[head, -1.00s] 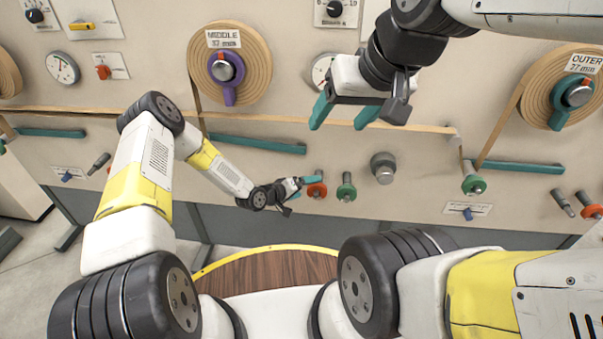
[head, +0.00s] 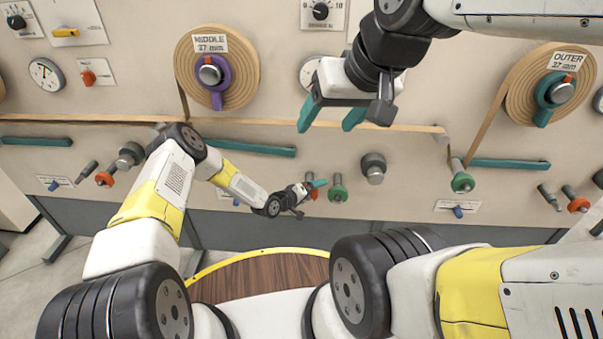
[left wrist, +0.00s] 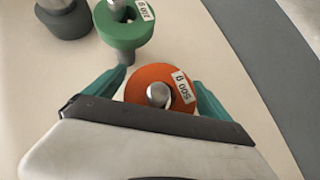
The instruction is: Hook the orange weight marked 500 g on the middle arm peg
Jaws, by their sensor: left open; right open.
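The orange weight marked 500 g (left wrist: 158,92) sits between the fingertips of my left gripper (left wrist: 160,88) in the left wrist view. A silver peg end shows in its centre. The left fingers are open on either side of it. In the head view my left gripper (head: 308,194) partly hides this weight (head: 312,188). The teal middle arm (head: 250,148) runs across the panel below the spool labelled MIDDLE (head: 247,80); I cannot make out its peg. My right gripper (head: 328,120) is open and empty in front of the panel, at upper centre.
A green weight (left wrist: 122,28) is close beside the orange one, also seen in the head view (head: 338,192). A grey weight (head: 373,168) stands further right. Another orange weight (head: 104,178) is at left. A tape (head: 330,126) crosses behind my right gripper.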

